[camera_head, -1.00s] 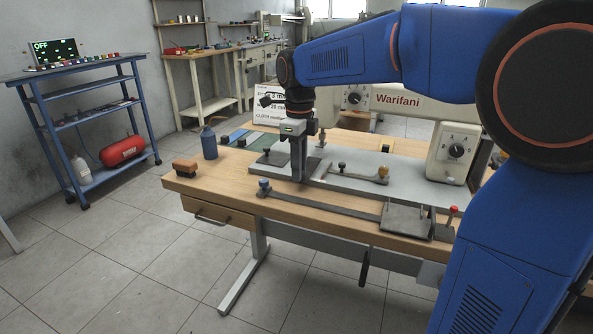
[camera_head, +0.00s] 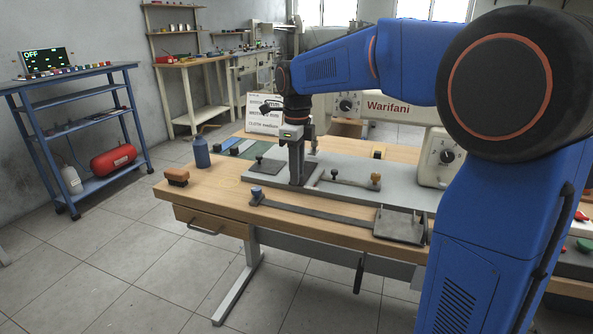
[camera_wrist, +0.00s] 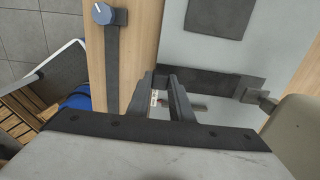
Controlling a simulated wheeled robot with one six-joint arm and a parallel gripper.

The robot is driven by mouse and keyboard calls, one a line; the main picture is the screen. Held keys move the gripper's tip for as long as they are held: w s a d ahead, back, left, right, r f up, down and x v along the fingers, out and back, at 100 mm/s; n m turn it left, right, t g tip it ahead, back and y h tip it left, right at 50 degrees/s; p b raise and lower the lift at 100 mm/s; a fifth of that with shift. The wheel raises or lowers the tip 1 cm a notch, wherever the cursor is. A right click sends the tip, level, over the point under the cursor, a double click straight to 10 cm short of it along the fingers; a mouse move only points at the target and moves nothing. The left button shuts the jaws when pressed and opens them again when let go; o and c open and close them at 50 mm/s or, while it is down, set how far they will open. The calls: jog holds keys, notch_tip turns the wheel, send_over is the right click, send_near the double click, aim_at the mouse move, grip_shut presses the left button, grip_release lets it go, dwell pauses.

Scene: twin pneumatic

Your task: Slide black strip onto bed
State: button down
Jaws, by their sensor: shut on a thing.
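The black strip (camera_wrist: 205,80) shows in the wrist view as a flat dark band lying on the pale grey bed (camera_wrist: 190,45). Its left end is at my fingers and its right end reaches a small dark block. My gripper (camera_wrist: 163,78) is shut on the strip's left end. In the head view my gripper (camera_head: 297,183) points straight down at the near edge of the grey bed (camera_head: 400,195). The fingers hide part of the strip there. A dark square plate (camera_head: 268,165) with a knob lies on the bed, left of my gripper.
A long dark bar (camera_head: 320,213) with a blue knob (camera_head: 256,192) lies along the bench's front, ending at a metal plate (camera_head: 400,225). A clamp bar (camera_head: 350,181) stands right of my gripper. The white Warifani machine (camera_head: 438,160) is farther right. A bottle and brush sit at left.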

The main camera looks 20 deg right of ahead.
jog(key=c, duration=1.5)
grip_release()
